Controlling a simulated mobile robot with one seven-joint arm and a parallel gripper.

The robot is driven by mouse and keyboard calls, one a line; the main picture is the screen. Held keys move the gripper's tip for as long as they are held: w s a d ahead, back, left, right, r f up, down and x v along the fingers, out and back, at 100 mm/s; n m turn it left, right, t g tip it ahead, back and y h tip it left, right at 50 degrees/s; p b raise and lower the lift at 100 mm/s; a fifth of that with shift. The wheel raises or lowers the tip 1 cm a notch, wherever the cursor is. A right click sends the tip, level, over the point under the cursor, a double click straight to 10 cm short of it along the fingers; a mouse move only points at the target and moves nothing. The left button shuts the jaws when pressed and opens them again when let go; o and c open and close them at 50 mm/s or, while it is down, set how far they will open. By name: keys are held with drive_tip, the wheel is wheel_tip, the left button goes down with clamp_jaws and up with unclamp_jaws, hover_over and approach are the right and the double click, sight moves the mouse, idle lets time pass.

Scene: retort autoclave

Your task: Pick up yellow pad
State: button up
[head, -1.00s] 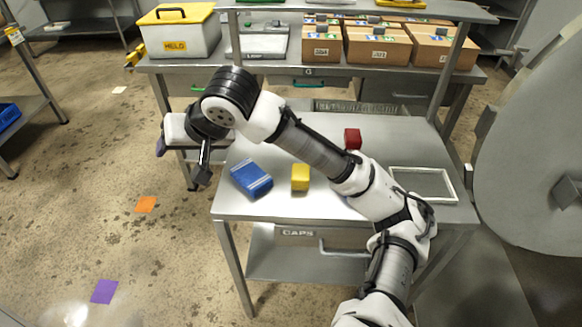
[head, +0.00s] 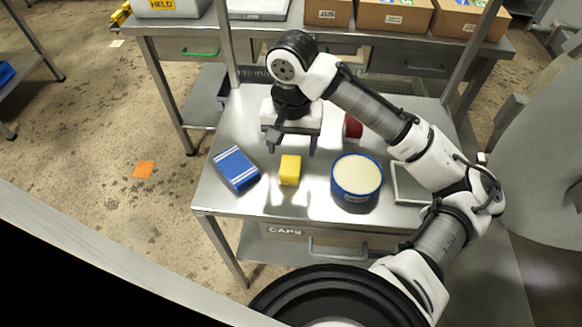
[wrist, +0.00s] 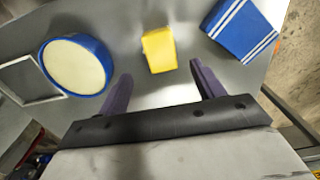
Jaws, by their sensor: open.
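The yellow pad (head: 290,169) is a small yellow block on the steel table, between a blue box and a round blue tub. In the wrist view the yellow pad (wrist: 159,50) lies ahead of the fingertips, roughly in line with the gap between them. My gripper (head: 290,147) is open and empty, pointing down above the table just behind the pad in the head view. Its two dark fingers (wrist: 158,78) are spread in the wrist view, apart from the pad.
A blue box with white stripes (head: 236,168) lies left of the pad. A blue tub with a cream top (head: 357,176) stands to the right. A red object (head: 352,127) is behind, near my arm. A white frame (head: 398,184) lies at the right. The table's front strip is clear.

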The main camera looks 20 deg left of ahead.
drive_tip(key=shift+w+a+f+p, duration=0.15)
drive_tip(key=shift+f+p, duration=0.15)
drive_tip(key=shift+f, duration=1.55)
drive_tip(key=shift+w+a+f+p, duration=0.15)
drive_tip(key=shift+f+p, duration=0.15)
drive_tip(key=shift+f, duration=1.55)
drive_tip(key=shift+d, duration=0.1)
drive_tip(key=c, duration=1)
drive_tip(key=shift+c, duration=0.3)
drive_tip(key=shift+r, duration=0.15)
wheel_tip(320, 180, up, 20)
drive_tip(key=b, duration=0.1)
drive_tip(key=o, duration=0.4)
drive_tip(key=c, duration=0.3)
